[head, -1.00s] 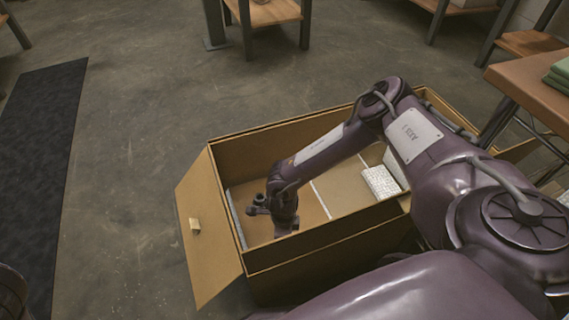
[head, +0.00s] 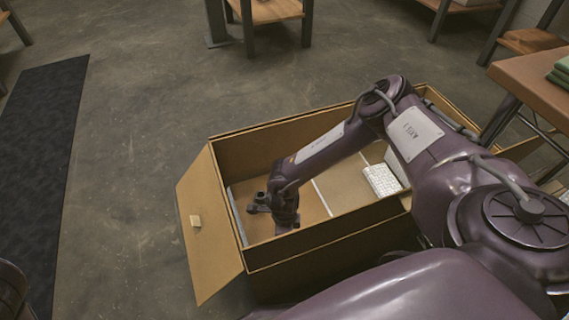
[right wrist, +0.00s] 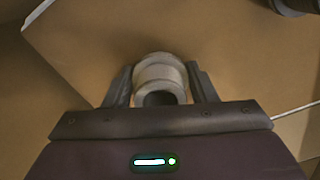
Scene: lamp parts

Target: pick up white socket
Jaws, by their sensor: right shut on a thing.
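The white socket (right wrist: 158,72) shows in the right wrist view as a pale grey-white, round, ringed piece with a dark opening facing the camera. It sits between the two dark fingers of my right gripper (right wrist: 160,82), which is shut on it. In the head view my right gripper (head: 286,224) is low inside the left part of an open cardboard box (head: 300,252). The socket cannot be made out there, as the arm and gripper hide it. My left gripper is not in view.
The box's left flap (head: 208,228) hangs open outward. A white textured item (head: 382,180) lies in the box's right part, near my forearm. A wooden table (head: 530,85) stands at the right. A dark mat (head: 38,180) lies on open floor at the left.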

